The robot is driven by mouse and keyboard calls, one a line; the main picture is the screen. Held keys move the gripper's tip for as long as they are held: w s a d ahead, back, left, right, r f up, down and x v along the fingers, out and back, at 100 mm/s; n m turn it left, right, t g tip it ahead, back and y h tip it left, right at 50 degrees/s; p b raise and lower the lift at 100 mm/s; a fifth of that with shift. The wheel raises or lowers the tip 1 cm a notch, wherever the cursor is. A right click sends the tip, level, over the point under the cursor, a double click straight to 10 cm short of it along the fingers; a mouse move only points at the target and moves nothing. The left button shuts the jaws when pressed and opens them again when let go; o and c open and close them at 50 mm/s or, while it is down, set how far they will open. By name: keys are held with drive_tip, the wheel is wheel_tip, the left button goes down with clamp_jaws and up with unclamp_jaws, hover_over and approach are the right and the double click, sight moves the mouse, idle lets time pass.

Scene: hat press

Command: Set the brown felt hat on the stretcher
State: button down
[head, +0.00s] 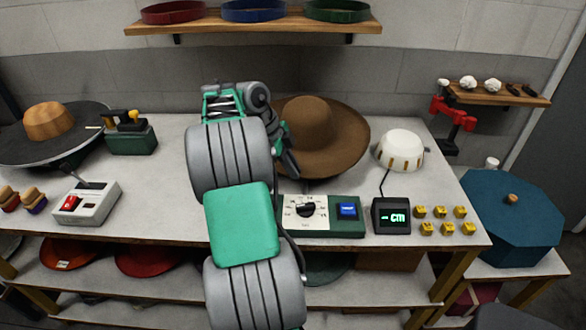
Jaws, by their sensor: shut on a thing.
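The brown felt hat (340,145) is crown up behind the work table's middle controls, with a wide, slightly tilted brim. My gripper (285,145) is at the left edge of its brim, shut on it; my arm hides part of the fingers and the brim's left side. The stretcher (401,150), a white dome with slots around its lower side, stands bare just right of the hat's brim. A cable runs from it to a black display (391,216) reading "- cm". Whether the brim touches the table is hard to tell.
A control box with a dial (306,209) and blue button (348,211) stands in front of the hat. Several yellow blocks (442,212) lie front right. A shelf (250,27) hangs above.

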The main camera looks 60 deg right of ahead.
drive_tip(key=shift+f+b, duration=1.4)
drive_tip(key=shift+f, duration=0.05)
idle(0.4)
idle(0.3)
drive_tip(key=c, duration=1.4)
unclamp_jaws()
